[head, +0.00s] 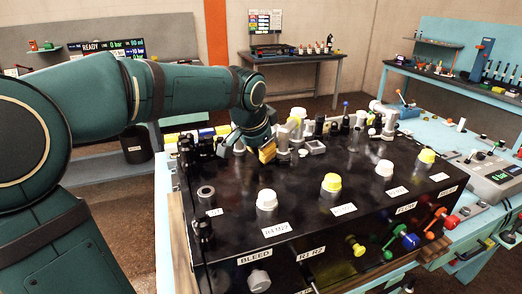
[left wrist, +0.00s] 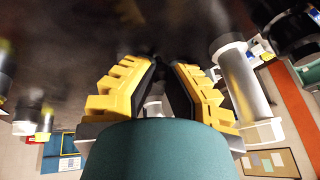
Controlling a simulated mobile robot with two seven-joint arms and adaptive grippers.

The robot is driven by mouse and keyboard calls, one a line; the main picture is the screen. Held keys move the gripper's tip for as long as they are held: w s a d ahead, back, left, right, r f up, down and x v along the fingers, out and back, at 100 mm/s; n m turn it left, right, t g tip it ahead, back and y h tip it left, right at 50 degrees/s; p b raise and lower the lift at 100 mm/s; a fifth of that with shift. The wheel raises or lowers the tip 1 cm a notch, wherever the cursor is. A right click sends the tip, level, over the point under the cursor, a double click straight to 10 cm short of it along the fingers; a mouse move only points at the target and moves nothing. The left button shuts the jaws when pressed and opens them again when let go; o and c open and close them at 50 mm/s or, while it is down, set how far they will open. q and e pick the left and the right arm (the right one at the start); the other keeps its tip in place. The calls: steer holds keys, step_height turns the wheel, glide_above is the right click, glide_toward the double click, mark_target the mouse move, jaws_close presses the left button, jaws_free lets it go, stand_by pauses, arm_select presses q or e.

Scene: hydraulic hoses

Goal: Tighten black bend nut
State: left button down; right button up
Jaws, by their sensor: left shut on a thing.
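My left gripper (head: 264,152) reaches down over the back left of the black manifold block (head: 300,181). In the left wrist view its yellow fingers (left wrist: 160,68) stand close together with their black pads facing each other. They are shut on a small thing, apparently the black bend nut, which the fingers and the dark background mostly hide. A small pale part shows low between the fingers. I cannot make out the nut's seating or thread. My right gripper is in neither view.
A white-capped port (head: 266,200) and a yellow-capped port (head: 331,183) stand up from the block's front. Silver fittings (head: 298,122) crowd close to the right of my gripper. A metal cylinder (left wrist: 241,82) stands right of the fingers in the wrist view.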

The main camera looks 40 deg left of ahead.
arm_select(q)
steer(key=shift+f, duration=0.1)
steer(key=c, duration=0.9)
jaws_free()
steer(key=shift+o, duration=0.2)
steer(key=v, duration=1.2)
steer(key=shift+w, duration=0.1)
